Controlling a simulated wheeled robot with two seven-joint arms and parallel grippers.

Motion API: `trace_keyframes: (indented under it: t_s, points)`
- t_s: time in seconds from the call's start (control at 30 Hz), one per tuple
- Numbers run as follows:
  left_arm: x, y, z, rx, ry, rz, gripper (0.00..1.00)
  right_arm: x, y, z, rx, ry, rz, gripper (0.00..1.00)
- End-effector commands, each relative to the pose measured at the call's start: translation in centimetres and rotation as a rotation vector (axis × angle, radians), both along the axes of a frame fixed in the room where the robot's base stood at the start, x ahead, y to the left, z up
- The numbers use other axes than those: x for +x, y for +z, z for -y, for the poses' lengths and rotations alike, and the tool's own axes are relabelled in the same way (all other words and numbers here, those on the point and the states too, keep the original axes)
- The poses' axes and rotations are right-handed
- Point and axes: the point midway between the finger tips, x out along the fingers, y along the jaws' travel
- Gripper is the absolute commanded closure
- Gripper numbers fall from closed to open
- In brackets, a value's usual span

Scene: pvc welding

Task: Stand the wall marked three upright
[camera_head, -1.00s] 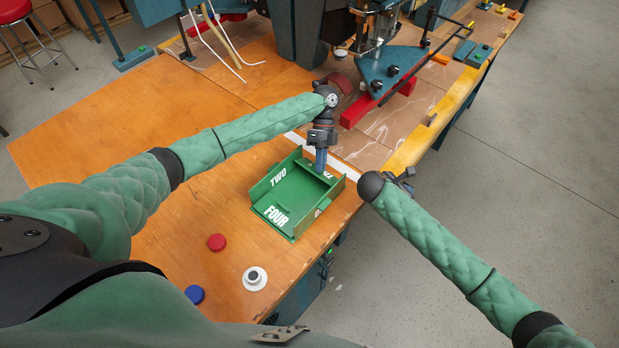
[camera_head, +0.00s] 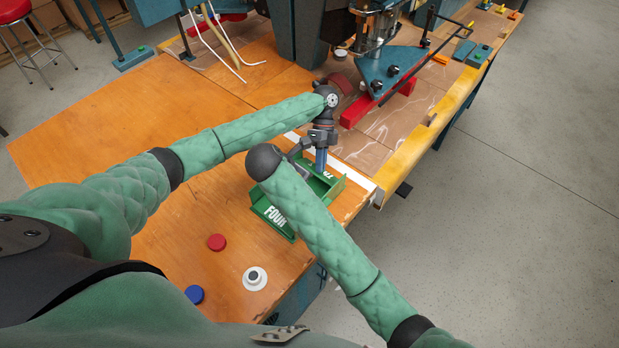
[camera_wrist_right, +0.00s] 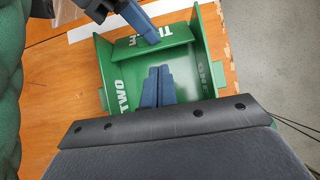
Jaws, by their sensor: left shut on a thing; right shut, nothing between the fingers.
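The green box has a wall marked THREE (camera_wrist_right: 178,40) on its far side, between the TWO and ONE walls. In the right wrist view it leans inward over the floor panel, its lettering partly covered. My left gripper (camera_head: 321,168) has its blue fingers shut on this wall; its fingers also show in the right wrist view (camera_wrist_right: 143,25). My right gripper (camera_wrist_right: 160,75) is shut and empty above the box floor, just near of the THREE wall. In the head view my right arm hides much of the box.
The TWO wall (camera_wrist_right: 115,75) and ONE wall (camera_wrist_right: 203,70) flank the floor panel. The FOUR wall (camera_head: 272,212) is on the near side.

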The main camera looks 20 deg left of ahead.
Motion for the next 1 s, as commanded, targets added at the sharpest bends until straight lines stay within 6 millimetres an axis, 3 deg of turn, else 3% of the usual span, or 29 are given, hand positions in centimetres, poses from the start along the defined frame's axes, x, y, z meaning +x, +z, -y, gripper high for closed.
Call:
trace_keyframes:
  t_s: [0.1, 0.27, 0.7, 1.0]
  points:
    - [0.0, 0.0, 0.0, 0.0, 0.0, 0.0, 1.0, -0.9, 0.1, -1.0, 0.016, 0.02, -0.025, 1.0]
    - [0.0, 0.0, 0.0, 0.0, 0.0, 0.0, 1.0, -0.7, -0.5, -1.2, 0.021, 0.027, -0.033, 1.0]
    - [0.0, 0.0, 0.0, 0.0, 0.0, 0.0, 1.0, 2.8, -6.0, 0.3, 0.019, 0.026, -0.033, 1.0]
    - [0.0, 0.0, 0.0, 0.0, 0.0, 0.0, 1.0, 4.1, -7.9, 0.8, 0.02, 0.027, -0.031, 1.0]
